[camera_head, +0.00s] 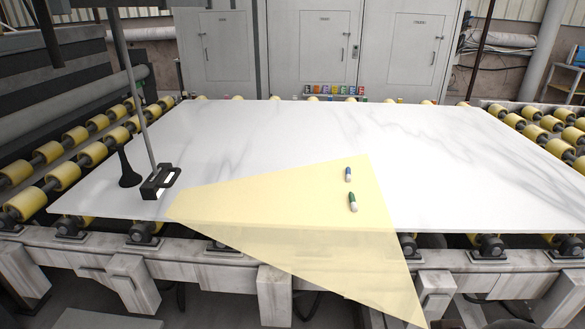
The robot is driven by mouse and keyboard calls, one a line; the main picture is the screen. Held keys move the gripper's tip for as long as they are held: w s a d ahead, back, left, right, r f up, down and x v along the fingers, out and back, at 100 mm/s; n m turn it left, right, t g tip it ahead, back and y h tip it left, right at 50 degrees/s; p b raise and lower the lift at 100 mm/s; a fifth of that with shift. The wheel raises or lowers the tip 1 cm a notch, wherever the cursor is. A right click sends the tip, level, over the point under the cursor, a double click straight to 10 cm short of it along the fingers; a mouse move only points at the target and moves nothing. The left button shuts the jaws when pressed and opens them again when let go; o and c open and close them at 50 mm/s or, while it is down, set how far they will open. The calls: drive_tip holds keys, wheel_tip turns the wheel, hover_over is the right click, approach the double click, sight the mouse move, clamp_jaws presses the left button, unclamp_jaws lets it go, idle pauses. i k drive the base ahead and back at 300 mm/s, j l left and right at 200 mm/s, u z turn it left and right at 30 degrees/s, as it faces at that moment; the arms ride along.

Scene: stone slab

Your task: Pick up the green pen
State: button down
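The green pen (352,202) is a short, thick stick with a green upper part and a pale lower end. It lies on the white marble slab (460,160), right of the middle and toward the near edge. A similar blue pen (348,174) with a pale end lies just behind it, with a small gap between them. A see-through pale yellow wedge covers the area around both pens. I cannot make out my gripper in this view.
A black handled tool (161,183) on a thin pole and a dark cone-shaped object (128,168) stand at the slab's near left. Yellow rollers (62,177) border the slab. The slab's right side is clear.

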sight(353, 202)
drive_tip(key=i+j, duration=0.15)
drive_tip(key=i+j+z, duration=0.3)
drive_tip(key=i+j, duration=0.15)
drive_tip(key=i, duration=0.25)
drive_tip(key=i+j+z, duration=0.3)
drive_tip(key=i+j, duration=0.35)
